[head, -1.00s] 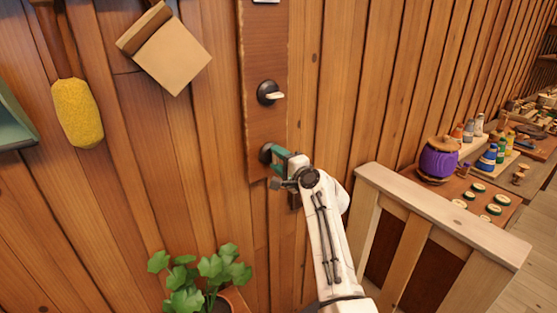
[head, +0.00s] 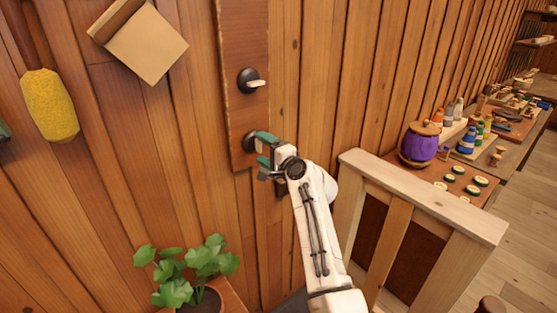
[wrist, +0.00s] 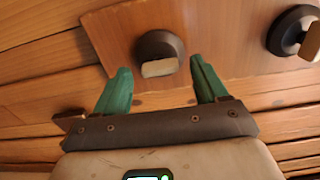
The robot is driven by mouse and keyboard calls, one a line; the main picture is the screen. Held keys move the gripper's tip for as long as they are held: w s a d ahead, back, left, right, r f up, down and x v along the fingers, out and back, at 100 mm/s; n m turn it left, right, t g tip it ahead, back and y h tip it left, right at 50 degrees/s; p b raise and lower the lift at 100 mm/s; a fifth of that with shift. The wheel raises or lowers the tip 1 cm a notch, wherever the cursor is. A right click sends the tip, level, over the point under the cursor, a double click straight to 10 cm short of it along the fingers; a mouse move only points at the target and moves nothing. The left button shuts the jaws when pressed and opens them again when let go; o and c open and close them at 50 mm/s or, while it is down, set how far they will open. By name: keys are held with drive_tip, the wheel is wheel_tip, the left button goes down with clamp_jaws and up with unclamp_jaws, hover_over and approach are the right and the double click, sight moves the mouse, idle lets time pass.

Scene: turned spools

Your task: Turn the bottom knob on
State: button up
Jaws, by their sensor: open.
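The bottom knob (head: 249,142) is a dark round base at the lower end of a brown wooden board (head: 240,40) on the plank wall. My gripper (head: 266,146) is at this knob and partly covers it in the head view. In the wrist view the bottom knob (wrist: 160,55) shows its pale handle between my two green fingertips. My gripper (wrist: 163,82) is open there, with a gap on each side of the handle. A second knob (head: 251,80) with a pale handle sits higher on the board. It also shows at the right in the wrist view (wrist: 296,32).
A wooden railing (head: 420,195) stands right of my arm. A potted plant (head: 188,270) is below left. A yellow sponge-like roller (head: 48,105) and a tan block (head: 145,45) hang on the wall. A table with a purple pot (head: 419,145) and bottles is at right.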

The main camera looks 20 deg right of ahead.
drive_tip(key=b+v, duration=0.1)
drive_tip(key=v, duration=0.8)
drive_tip(key=shift+s, duration=0.25)
drive_tip(key=s+d+f+n+g+h, duration=0.25)
drive_tip(key=s+f+n+g, duration=0.65)
drive_tip(key=s+f, duration=1.45)
drive_tip(key=s+d+f+n+g+h, duration=0.1)
drive_tip(key=s+f+n+g, duration=0.1)
drive_tip(key=s, duration=1.1)
drive_tip(key=s+d+f+n+g+h, duration=0.1)
drive_tip(key=s+g, duration=0.4)
drive_tip(key=s, duration=0.8)
wheel_tip(320, 180, down, 2)
drive_tip(key=shift+s+f+n+h, duration=0.15)
drive_tip(key=shift+s+n+h, duration=0.1)
drive_tip(key=shift+n+h, duration=0.6)
